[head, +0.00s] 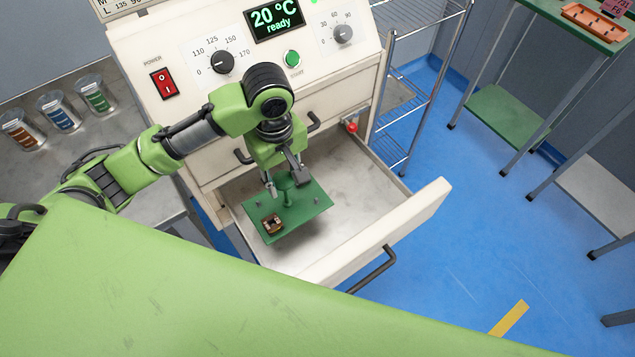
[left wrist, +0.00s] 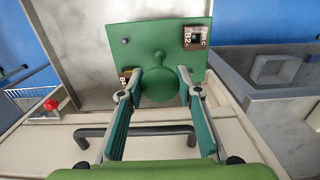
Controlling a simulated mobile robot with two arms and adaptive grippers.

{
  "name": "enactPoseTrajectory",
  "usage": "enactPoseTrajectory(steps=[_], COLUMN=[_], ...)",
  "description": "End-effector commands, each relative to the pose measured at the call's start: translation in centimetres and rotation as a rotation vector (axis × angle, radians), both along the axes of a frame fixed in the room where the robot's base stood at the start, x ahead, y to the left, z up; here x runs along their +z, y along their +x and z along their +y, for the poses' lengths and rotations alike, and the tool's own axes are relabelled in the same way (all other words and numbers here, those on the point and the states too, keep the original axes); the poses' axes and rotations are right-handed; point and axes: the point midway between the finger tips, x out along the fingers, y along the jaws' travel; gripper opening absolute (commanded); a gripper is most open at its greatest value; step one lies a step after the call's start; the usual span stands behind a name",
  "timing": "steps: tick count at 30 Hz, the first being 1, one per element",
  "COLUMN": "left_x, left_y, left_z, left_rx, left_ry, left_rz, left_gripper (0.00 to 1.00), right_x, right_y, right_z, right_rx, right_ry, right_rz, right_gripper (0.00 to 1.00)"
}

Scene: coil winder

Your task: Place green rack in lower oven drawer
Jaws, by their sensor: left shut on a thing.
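The green rack (head: 308,207) is a flat plate with a central post and small pegs. A brown coil (head: 271,223) sits near its front left corner. In the left wrist view a coil marked B2 (left wrist: 195,38) and part of a second coil (left wrist: 125,78) show on the rack. My left gripper (head: 284,183) is shut on the rack's round central knob (left wrist: 158,84). The rack is roughly level, over the floor of the open lower oven drawer (head: 345,222). I cannot tell whether it touches the drawer floor. My right gripper is not in view.
The oven front (head: 140,60) rises behind the drawer, reading 20 °C ready. A closed upper drawer (head: 225,160) with handles sits above. A wire shelf (head: 415,90) stands right of the oven. Several beakers (head: 58,112) stand on the left bench.

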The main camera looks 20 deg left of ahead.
Motion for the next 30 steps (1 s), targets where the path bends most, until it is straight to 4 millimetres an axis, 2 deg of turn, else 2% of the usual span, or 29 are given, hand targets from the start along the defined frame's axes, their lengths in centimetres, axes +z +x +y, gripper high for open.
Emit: enactPoseTrajectory(steps=[1,7,13,17,23,30], left_x=[-0.4,-2.3,-6.0,-7.3,-8.1,-11.2], left_y=[1.2,5.1,7.7,8.6,9.3,9.3], left_z=[-0.6,-2.6,-3.8,-4.2,-4.6,-4.5], left_rx=[0.0,-0.001,-0.002,-0.002,-0.003,-0.003], left_ry=[0.0,0.0,0.001,0.0,0.0,0.001], left_rz=[0.0,0.0,0.001,0.0,-0.001,0.0], left_gripper=[0.0,0.0,0.0,0.0,0.0,0.0], right_x=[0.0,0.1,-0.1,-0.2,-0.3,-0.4], right_y=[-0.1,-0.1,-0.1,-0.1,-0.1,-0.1], right_z=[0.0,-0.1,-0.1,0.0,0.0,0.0], right_rx=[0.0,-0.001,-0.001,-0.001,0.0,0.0], right_ry=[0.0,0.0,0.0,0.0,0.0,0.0], right_rz=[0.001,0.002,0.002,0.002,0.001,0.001], right_gripper=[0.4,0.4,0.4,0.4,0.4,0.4])
